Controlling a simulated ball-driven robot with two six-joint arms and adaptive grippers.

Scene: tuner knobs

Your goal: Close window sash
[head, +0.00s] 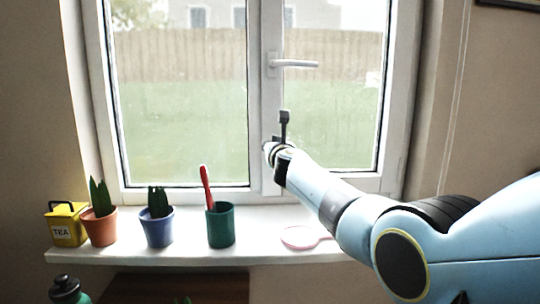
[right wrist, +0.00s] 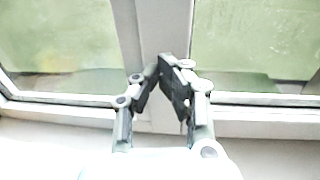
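The window sash (head: 270,110) is white-framed with a clear pane, on the right half of the window. It looks flush or nearly flush with the frame; I cannot tell if a small gap remains. Its white handle (head: 292,64) sits on the middle upright and points sideways to the right. My right gripper (head: 284,116) is in front of the lower middle upright, below the handle. In the right wrist view its two fingertips (right wrist: 160,66) come together with nothing between them, in front of the upright. I cannot tell whether they touch it. My left gripper is not in view.
A pink round-headed object (head: 301,237) lies below my right arm.

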